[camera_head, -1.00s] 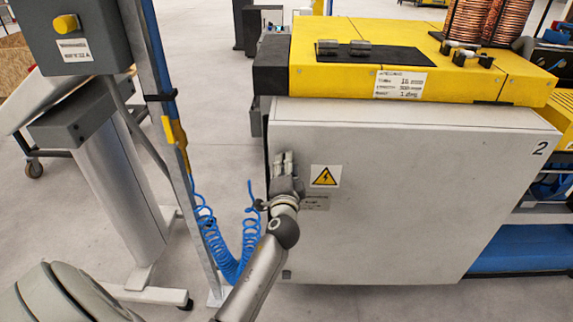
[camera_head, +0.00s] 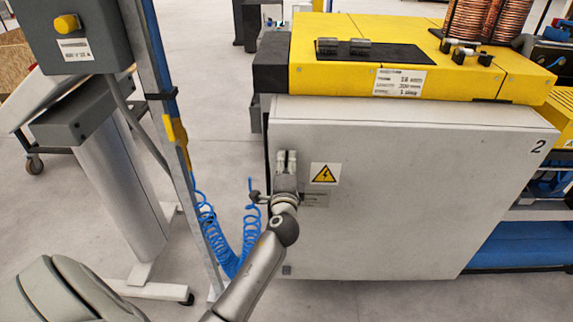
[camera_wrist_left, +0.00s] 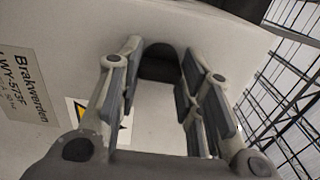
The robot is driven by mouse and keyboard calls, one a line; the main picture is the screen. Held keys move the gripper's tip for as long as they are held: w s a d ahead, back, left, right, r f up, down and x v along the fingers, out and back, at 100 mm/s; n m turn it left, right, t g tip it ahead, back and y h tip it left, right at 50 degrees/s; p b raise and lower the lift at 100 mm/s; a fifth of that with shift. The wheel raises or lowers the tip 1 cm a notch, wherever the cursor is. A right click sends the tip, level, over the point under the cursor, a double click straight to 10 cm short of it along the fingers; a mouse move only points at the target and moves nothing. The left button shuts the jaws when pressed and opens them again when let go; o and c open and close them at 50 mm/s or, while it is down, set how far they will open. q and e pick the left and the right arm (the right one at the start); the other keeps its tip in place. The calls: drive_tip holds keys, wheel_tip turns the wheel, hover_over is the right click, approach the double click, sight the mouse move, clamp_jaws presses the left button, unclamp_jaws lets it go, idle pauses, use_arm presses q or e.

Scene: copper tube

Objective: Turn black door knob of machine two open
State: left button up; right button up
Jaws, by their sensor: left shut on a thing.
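Machine two's pale grey door (camera_head: 400,190) bears a "2" at its top right corner and looks closed. My left gripper (camera_head: 286,158) is at the door's left edge, beside the yellow warning sign (camera_head: 325,174), its fingers pointing up in the head view. In the left wrist view its two fingers stand on either side of the black knob (camera_wrist_left: 160,65) on the pale door panel, and they are shut on it. In the head view the gripper hides the knob. My right gripper is not in view.
A yellow machine top (camera_head: 455,65) with a black plate is above the door. A grey post (camera_head: 165,130) and a coiled blue hose (camera_head: 225,240) stand close to the left of my arm. Clear floor lies in front of the door.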

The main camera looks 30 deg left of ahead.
use_arm(q)
drive_tip(key=o, duration=1)
drive_tip(key=shift+w, duration=0.1)
drive_tip(key=v, duration=1.2)
drive_tip(key=shift+f, duration=0.1)
